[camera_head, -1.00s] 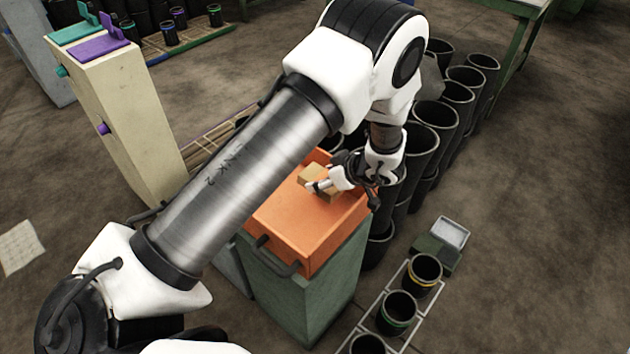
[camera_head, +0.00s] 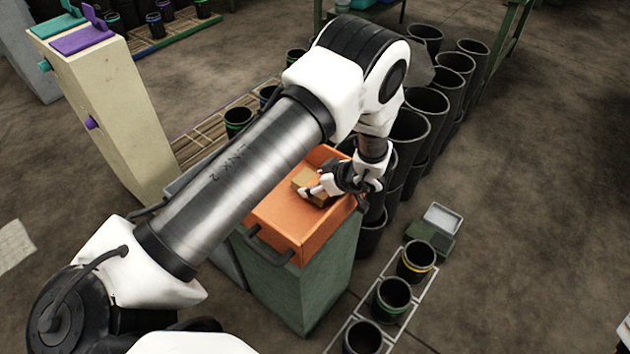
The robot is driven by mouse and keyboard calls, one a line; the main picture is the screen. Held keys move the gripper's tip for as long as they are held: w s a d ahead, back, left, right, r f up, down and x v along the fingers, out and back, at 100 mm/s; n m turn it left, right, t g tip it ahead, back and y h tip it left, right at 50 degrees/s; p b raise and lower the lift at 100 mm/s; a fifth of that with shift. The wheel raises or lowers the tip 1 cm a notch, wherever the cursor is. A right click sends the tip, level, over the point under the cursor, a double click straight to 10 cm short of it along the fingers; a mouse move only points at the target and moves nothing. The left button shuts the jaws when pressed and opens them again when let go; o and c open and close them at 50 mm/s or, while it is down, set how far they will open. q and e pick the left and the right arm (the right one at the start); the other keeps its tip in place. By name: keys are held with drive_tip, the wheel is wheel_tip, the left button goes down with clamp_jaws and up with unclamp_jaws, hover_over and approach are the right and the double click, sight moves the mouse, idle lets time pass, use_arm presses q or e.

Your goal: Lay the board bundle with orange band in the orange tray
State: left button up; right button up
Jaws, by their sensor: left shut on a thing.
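The orange tray (camera_head: 282,231) sits on top of a green cabinet in the middle of the view. The board bundle (camera_head: 303,177) is a small tan block inside the tray, toward its far side. Its orange band cannot be made out. My left gripper (camera_head: 312,192) reaches down into the tray and is shut on the bundle; its fingers hide part of it. I cannot tell whether the bundle touches the tray floor. My right gripper is not in view.
Several black sleeves (camera_head: 428,102) stand in rows right of the tray. More sleeves (camera_head: 392,296) with coloured bands stand in a rack at the lower right, near a small scale-like box (camera_head: 441,218). A cream cabinet (camera_head: 110,110) stands at the left. Open floor lies at right.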

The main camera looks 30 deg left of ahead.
use_arm(q)
drive_tip(key=o, duration=1.3)
drive_tip(key=shift+s+f, duration=0.1)
drive_tip(key=shift+r, duration=0.45)
drive_tip(key=p+v, duration=1.2)
drive_tip(key=shift+r+p, duration=0.15)
drive_tip(key=shift+p, duration=0.25)
